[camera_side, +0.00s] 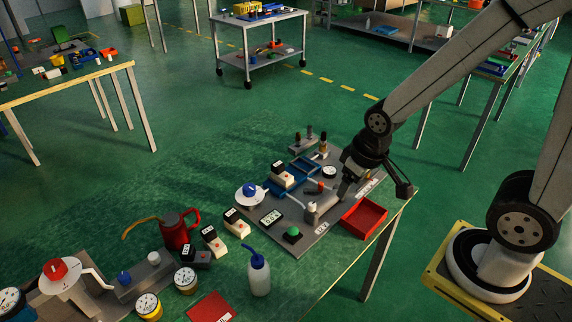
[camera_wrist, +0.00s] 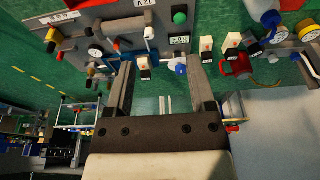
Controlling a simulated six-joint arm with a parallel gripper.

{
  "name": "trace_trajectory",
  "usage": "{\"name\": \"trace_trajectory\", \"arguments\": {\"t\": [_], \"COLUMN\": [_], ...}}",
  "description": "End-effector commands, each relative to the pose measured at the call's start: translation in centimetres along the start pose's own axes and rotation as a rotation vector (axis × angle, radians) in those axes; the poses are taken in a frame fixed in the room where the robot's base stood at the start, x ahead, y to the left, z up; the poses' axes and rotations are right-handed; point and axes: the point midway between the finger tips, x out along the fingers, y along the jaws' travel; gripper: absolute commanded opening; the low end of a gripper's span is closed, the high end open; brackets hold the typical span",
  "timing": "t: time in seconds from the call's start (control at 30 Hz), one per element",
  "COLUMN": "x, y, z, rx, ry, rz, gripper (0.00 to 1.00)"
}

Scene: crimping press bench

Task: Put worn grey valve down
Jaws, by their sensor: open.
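No part can be surely told as the worn grey valve. One dark-and-pale block with a red mark (camera_side: 283,176) sits at the blue tray (camera_side: 304,166) on the grey board. Similar blocks lie on the bench beside the board: one pale and dark (camera_side: 237,222), another (camera_side: 213,240), and a darker one (camera_side: 196,257). My gripper (camera_side: 341,192) is over the right part of the board, left of and above the red tray. In the wrist view my gripper (camera_wrist: 163,75) has its fingers apart, and nothing is clearly held. A block (camera_wrist: 144,66) shows beyond, between the fingers.
A red tray (camera_side: 364,218) stands at the board's right edge.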

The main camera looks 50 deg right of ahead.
Motion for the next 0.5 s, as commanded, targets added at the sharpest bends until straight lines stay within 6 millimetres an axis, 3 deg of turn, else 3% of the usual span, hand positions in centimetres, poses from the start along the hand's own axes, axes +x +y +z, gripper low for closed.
{"name": "trace_trajectory", "arguments": {"t": [0.27,0.5], "x": [0.3,1.7], "y": [-0.4,-2.4], "z": [-0.9,-4.5], "rx": [-0.019,-0.106], "ry": [0.003,0.014], "rz": [-0.007,-0.037], "gripper": [0.71,0.71]}}
